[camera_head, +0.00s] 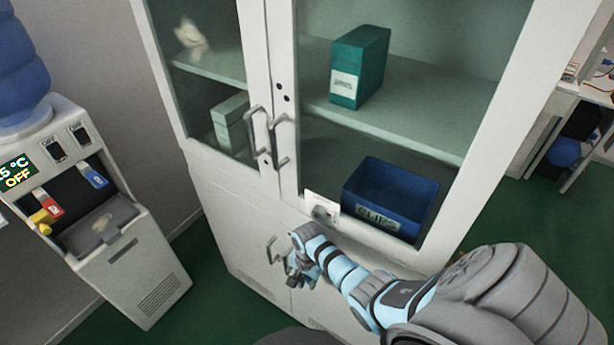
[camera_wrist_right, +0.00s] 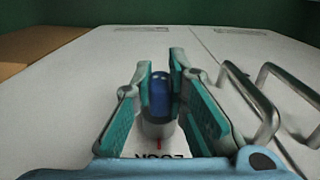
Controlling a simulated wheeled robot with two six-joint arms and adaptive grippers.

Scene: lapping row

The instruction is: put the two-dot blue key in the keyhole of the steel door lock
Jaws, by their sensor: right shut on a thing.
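My right gripper (camera_head: 299,277) is at the front of the white cabinet's lower doors, beside their handles. In the right wrist view its teal-padded fingers (camera_wrist_right: 161,78) are closed on the blue key (camera_wrist_right: 160,97), holding it by its head. The dots on the key are too small to make out. A round grey lock (camera_wrist_right: 157,130) with a red mark shows just beyond the key, above a label with upside-down lettering. The key's tip is hidden, so I cannot tell whether it is in the keyhole. My left gripper is not in view.
The white cabinet (camera_head: 230,215) has lower door handles (camera_head: 274,250) close to my right gripper; two bar handles (camera_wrist_right: 255,95) show in the wrist view. Behind the glass are a blue bin (camera_head: 385,195) and a teal box (camera_head: 358,65). A water dispenser (camera_head: 125,270) stands left.

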